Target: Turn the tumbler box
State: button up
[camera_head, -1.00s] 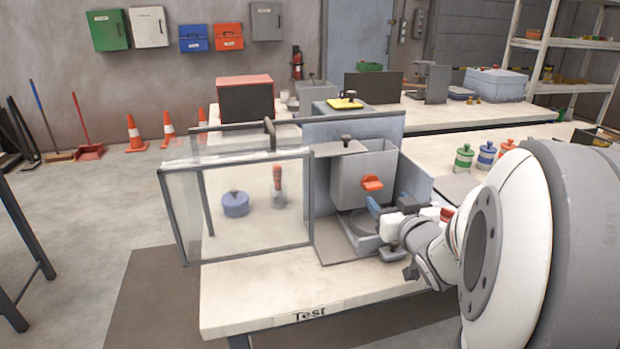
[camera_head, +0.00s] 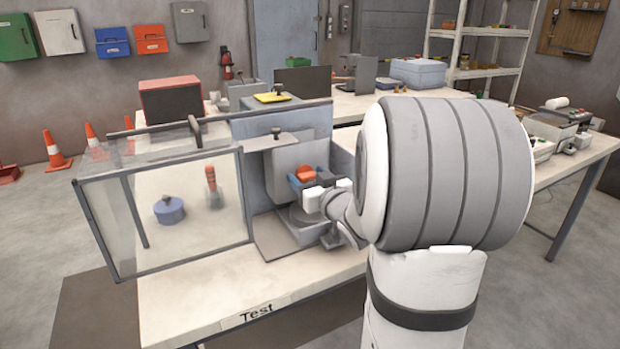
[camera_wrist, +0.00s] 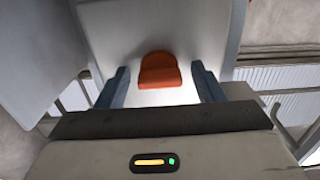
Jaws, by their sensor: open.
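The tumbler box (camera_head: 283,158) is a grey box held in a blue-grey frame on the bench, with an orange handle (camera_head: 306,172) on its front. My gripper (camera_head: 308,180) is in front of the handle, with blue fingers to either side of it. In the wrist view the orange handle (camera_wrist: 160,68) sits between the two open fingers (camera_wrist: 160,88), with a gap on each side. The box's pale front face (camera_wrist: 160,25) fills the wrist view behind it. My arm hides part of the bench to the right.
A clear-walled guard case (camera_head: 170,262) stands left of the box, with a blue lidded pot (camera_head: 169,210) and an orange-topped item (camera_head: 212,188) seen through it. A plate marked Test (camera_head: 256,313) is on the bench's front edge. Bare bench top lies in front.

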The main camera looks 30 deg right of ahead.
jog(key=shift+c, duration=0.4)
grip_shut()
